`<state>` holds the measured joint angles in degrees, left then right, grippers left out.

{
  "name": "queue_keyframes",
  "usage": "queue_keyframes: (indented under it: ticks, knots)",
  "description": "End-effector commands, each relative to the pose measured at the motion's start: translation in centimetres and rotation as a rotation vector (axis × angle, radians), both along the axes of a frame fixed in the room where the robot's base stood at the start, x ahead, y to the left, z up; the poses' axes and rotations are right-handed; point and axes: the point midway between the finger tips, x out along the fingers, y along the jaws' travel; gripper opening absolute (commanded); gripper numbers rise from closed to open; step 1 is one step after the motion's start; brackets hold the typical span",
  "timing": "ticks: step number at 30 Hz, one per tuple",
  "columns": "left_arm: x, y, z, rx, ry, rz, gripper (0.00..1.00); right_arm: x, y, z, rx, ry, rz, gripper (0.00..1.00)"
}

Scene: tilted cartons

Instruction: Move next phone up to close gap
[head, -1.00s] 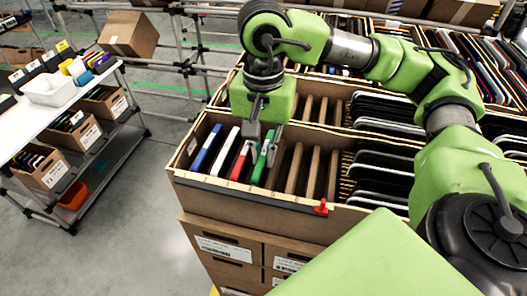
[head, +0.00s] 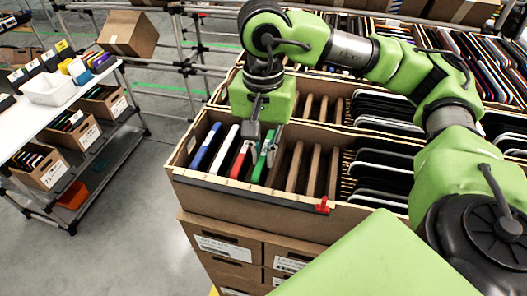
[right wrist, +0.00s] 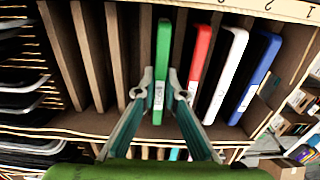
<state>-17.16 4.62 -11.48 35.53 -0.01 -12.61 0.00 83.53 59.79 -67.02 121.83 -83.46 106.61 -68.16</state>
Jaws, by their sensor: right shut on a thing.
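The open carton (head: 250,197) holds a row of phones in its near compartment: blue (head: 205,148), white (head: 225,150), red (head: 239,160) and green (head: 263,158). They lean slightly. My right gripper (head: 262,143) is shut on the green phone, one finger on each side of it. In the right wrist view the fingers (right wrist: 161,92) flank the green phone (right wrist: 163,52) at its near end, and its lower end is still between the slots. The red phone (right wrist: 200,52) stands beside it, a narrow gap apart. My left gripper is not in view.
Brown dividers (head: 315,168) stand to the right of the green phone. Black devices (head: 378,172) fill the compartment further right. A white-topped shelf cart (head: 50,125) stands at the left.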

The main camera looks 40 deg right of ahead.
Motion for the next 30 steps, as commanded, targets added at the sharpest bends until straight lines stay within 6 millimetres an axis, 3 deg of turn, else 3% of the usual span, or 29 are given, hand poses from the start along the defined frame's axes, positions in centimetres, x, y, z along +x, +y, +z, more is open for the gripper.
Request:
queue_keyframes:
  ticks: [26, 27, 28, 30]
  knots:
    - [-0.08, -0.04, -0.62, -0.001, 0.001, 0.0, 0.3, 0.01, 0.01, -0.39, 0.0, 0.0, 0.0, 0.0]
    - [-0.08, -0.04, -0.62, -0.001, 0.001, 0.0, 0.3, 0.01, 0.01, -0.39, 0.0, 0.0, 0.0, 0.2]
    - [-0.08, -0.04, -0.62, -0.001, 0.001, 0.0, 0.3, 0.01, 0.01, -0.39, 0.0, 0.0, 0.0, 0.28]
    - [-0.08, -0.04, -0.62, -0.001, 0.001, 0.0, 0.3, 0.01, 0.01, -0.4, 0.0, 0.0, 0.0, 0.3]
